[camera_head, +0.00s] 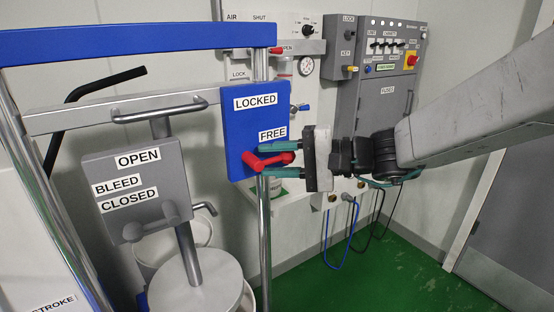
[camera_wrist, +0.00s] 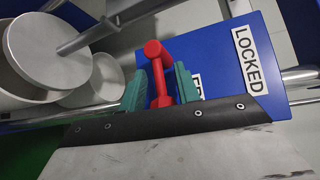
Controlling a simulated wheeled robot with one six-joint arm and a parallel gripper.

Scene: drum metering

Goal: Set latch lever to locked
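The red latch lever (camera_head: 268,160) sits on a blue plate (camera_head: 238,108) with a LOCKED label near its top and a FREE label lower down. The lever lies about level, just below FREE, pointing right. My gripper (camera_head: 262,158) reaches in from the right, with one teal finger above the lever and one below. In the wrist view my gripper (camera_wrist: 161,76) has the red lever (camera_wrist: 157,70) between its fingers, with narrow gaps showing. The fingers look apart, not closed on it. The FREE label is partly hidden by a finger in that view.
A grey plate (camera_head: 165,160) marked OPEN, BLEED and CLOSED stands left, above a round metal lid (camera_head: 195,287). A blue-topped metal frame (camera_head: 130,42) crosses the left side. A wall control panel (camera_head: 390,75) is behind. Green floor lies clear at lower right.

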